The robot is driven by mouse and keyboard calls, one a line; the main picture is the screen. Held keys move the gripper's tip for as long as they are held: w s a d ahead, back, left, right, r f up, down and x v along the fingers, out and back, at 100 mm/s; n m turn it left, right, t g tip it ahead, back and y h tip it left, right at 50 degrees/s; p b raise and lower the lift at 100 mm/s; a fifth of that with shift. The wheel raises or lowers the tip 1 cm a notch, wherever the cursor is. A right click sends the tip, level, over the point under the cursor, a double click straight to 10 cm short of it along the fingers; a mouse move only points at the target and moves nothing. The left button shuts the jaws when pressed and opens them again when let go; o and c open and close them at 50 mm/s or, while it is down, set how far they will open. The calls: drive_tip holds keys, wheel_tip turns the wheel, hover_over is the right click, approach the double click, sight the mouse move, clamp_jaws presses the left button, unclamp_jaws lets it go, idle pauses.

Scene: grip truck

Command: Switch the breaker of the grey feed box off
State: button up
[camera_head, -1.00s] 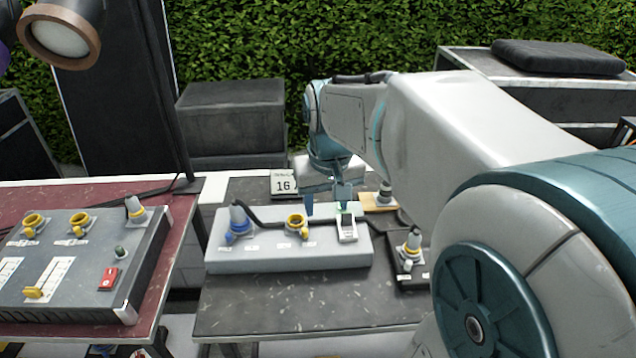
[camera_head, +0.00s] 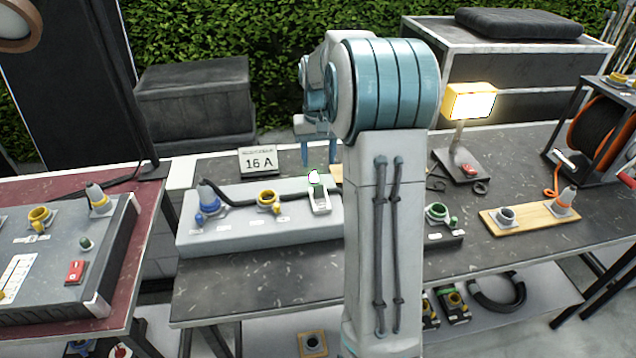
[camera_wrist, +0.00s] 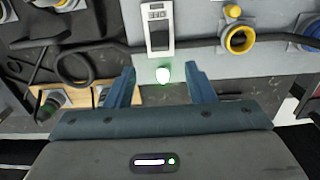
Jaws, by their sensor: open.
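The light grey box (camera_head: 250,232) lies on the dark middle table, with a blue plug (camera_head: 208,200), a yellow socket (camera_head: 267,200) and a white device (camera_head: 320,200) with a dark inset on its top. In the wrist view the device (camera_wrist: 158,30) is upper centre. A small bright green-white glow (camera_head: 313,177) shows at the device's far end; it appears between the fingertips in the wrist view (camera_wrist: 163,75). My gripper (camera_head: 320,155) is open and empty, behind and above the device. Its two blue fingers (camera_wrist: 162,78) point towards the box edge, apart from the device.
A darker grey box (camera_head: 60,270) with a red switch (camera_head: 75,271) stands on the red table at left. A black cable (camera_head: 240,194) crosses the light grey box. A sign reading 16 A (camera_head: 259,162), a lit lamp (camera_head: 470,102) and a wooden board (camera_head: 530,218) are on the table.

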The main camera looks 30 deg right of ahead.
sight(318, 185)
wheel_tip(318, 185, down, 9)
drive_tip(key=shift+f+p, duration=0.1)
drive_tip(key=shift+p, duration=0.3)
drive_tip(key=c, duration=1)
